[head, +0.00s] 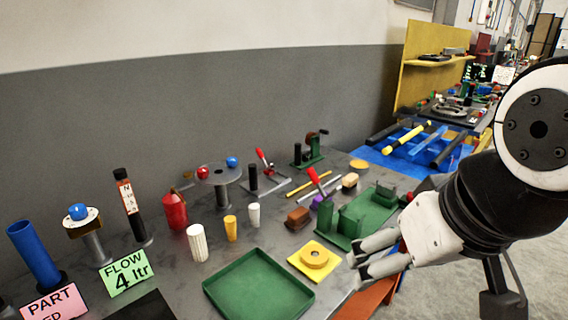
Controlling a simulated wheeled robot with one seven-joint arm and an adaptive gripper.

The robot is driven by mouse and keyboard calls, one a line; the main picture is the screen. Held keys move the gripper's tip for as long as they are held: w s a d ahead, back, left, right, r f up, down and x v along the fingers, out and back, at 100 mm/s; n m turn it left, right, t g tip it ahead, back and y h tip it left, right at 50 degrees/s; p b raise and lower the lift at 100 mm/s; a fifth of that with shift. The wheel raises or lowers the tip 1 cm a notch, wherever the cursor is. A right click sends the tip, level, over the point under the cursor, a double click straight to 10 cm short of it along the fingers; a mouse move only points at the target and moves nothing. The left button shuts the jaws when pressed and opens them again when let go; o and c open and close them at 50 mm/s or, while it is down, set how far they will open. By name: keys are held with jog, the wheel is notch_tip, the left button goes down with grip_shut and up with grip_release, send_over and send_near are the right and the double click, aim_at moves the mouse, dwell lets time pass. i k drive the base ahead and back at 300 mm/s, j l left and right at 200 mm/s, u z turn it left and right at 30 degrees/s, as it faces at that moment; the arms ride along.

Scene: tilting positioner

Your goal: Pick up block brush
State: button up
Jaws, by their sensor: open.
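Two small block-shaped things could be the block brush, and I cannot tell which from this view. One is a reddish-brown block (298,217) lying on the grey table left of the green fixture. The other is a smaller tan block with a darker underside (350,181), farther back. My gripper (357,271) is open and empty at the table's front right edge, with its pale fingers pointing left. It is apart from both blocks, to the right of and nearer than the brown one.
A yellow square plate with a round boss (314,260) lies just left of my gripper. A green tray (258,285) is at the front. A green fixture (368,215) stands behind my gripper. Red-handled clamps (318,181), cylinders and signs crowd the table (190,285).

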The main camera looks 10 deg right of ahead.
aim_at(350, 181)
jog(key=i+l+u, duration=0.1)
jog(key=l, duration=0.25)
jog(key=i+l+u, duration=0.1)
jog(key=i+l, duration=0.2)
jog(key=i+l+u, duration=0.1)
jog(key=l, duration=0.4)
jog(key=i+l+u, duration=0.1)
jog(key=i+l, duration=0.15)
jog(key=l, duration=0.15)
jog(key=i+l+u, duration=0.1)
jog(key=l, duration=0.35)
jog(key=i+l+u, duration=0.1)
jog(key=l, duration=0.35)
jog(key=i+l+u, duration=0.1)
jog(key=l, duration=0.35)
jog(key=i+l+u, duration=0.15)
jog(key=l, duration=0.3)
jog(key=i, duration=0.05)
